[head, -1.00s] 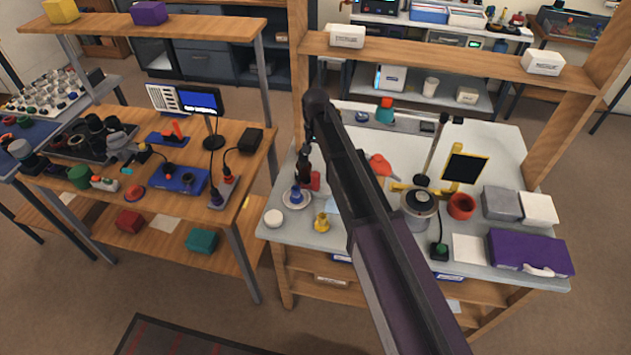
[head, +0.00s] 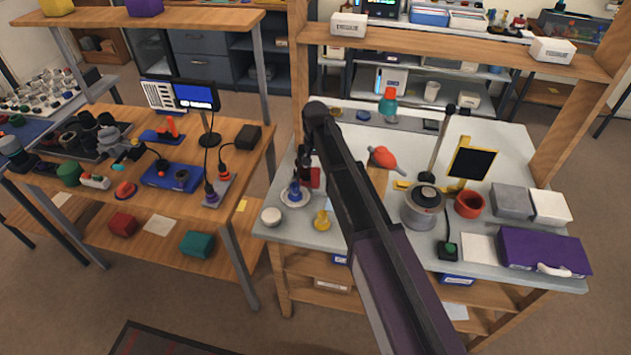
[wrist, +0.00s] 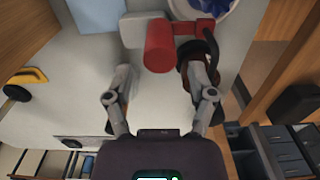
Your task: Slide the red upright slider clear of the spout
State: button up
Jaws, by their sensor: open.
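The red upright slider (wrist: 158,47) shows in the wrist view as a red cylinder with a red arm running right toward a dark rounded piece (wrist: 188,55). I cannot tell whether that dark piece is the spout. In the head view the red slider (head: 315,178) stands at the left side of the white workbench, partly behind my arm. My gripper (wrist: 164,62) is open, with one finger on each side of the red cylinder. The right finger overlaps the dark piece; contact is unclear. My gripper (head: 306,160) is dark and small in the head view.
A white plate with a blue item (head: 296,197) sits close beside the slider. A yellow piece (head: 322,221) and a round white item (head: 271,216) lie at the bench's front. An orange-red bulb (head: 384,158) and a grey pot (head: 424,206) stand to the right.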

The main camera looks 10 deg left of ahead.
aim_at(316, 170)
jog(key=shift+f+b, duration=2.35)
jog(key=shift+f, duration=0.3)
grip_shut()
